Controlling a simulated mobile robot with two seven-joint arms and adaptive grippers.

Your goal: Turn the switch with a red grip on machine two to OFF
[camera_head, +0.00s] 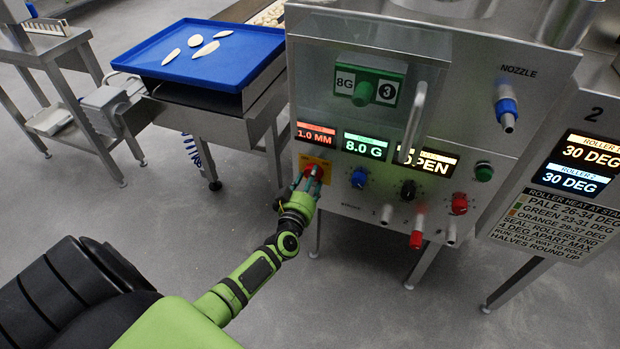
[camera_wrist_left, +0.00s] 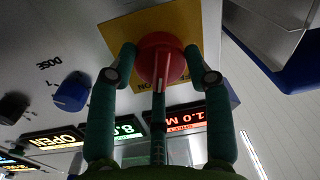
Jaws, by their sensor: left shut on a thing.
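The switch with a red grip (camera_head: 311,171) sits on a yellow plate (camera_head: 322,163) at the left of the steel machine's front panel, under the 1.0 MM display. My left gripper (camera_head: 307,182) is at the switch and covers much of it. In the left wrist view, the round red grip (camera_wrist_left: 160,56) stands in front of the yellow plate (camera_wrist_left: 128,30), with the green fingers of my left gripper (camera_wrist_left: 160,66) shut on it from both sides. Lettering on the plate is partly hidden, so I cannot read the switch's setting. My right gripper is not in view.
Blue (camera_head: 358,178), black (camera_head: 408,190) and red (camera_head: 459,203) knobs line the panel to the right. A red-tipped spout (camera_head: 416,240) sticks out below. A blue tray (camera_head: 252,33) with pale pieces stands left. A panel marked 2 (camera_head: 594,115) is at right.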

